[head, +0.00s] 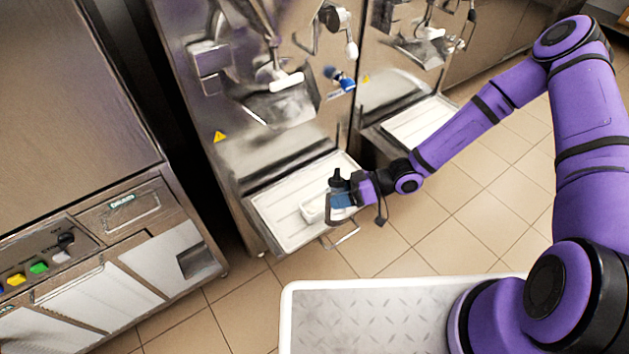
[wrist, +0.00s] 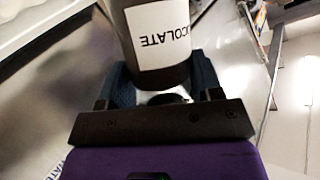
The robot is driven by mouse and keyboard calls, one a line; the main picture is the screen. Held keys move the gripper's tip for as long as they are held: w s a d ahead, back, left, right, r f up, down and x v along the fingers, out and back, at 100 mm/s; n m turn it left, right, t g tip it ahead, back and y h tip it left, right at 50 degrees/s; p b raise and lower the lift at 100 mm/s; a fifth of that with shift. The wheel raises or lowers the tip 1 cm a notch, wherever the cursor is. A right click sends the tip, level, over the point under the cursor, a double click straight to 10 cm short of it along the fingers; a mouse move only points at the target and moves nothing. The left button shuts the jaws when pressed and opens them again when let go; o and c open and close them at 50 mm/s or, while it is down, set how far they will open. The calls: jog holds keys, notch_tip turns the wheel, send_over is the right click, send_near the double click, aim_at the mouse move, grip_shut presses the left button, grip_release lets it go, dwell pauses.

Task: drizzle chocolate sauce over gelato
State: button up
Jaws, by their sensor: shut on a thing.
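My gripper (head: 342,200) is shut on a dark chocolate sauce bottle (head: 338,180). The bottle's black top stands above the blue fingers in the head view. In the wrist view the bottle (wrist: 155,75) sits between the two blue fingers of my gripper (wrist: 163,92), with a white label reading "COLATE", partly cut off and upside down. A white tub (head: 313,209) sits on the freezer's white tray (head: 280,222), just left of the gripper and partly hidden by it. The gelato inside cannot be made out. No sauce stream shows.
The batch freezer (head: 230,110) rises behind the tray, with its spout and white-handled lever (head: 287,82) above. A second freezer's tray (head: 420,120) is at the right. A steel cabinet (head: 75,100) stands at the left. Tiled floor (head: 440,235) is clear at the right.

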aim_at(329, 181)
jog(key=shift+m, duration=0.3)
jog(key=a+r, duration=0.1)
jog(key=w+a+r, duration=0.1)
jog(key=a, duration=0.1)
jog(key=a+r, duration=0.1)
jog(key=a, duration=0.1)
jog(key=shift+w+a, duration=0.25)
jog(key=f+m+y, duration=0.2)
jog(key=m, duration=0.4)
jog(key=f+m+g+y, duration=0.1)
jog(key=f+m+y, duration=0.1)
jog(key=m, duration=0.4)
jog(key=s+a+f+m+g+y, duration=0.1)
jog(key=m+y, duration=0.1)
jog(key=m, duration=0.4)
jog(key=shift+f+y, duration=0.3)
jog(key=shift+f, duration=0.1)
jog(key=shift+w+d+f, duration=0.1)
jog(key=shift+w+d, duration=0.15)
jog(key=shift+w+d, duration=0.5)
jog(key=shift+d, duration=0.25)
jog(key=shift+w+d, duration=0.45)
jog(key=shift+d, duration=0.25)
jog(key=shift+w+d, duration=0.5)
jog(key=shift+d, duration=0.25)
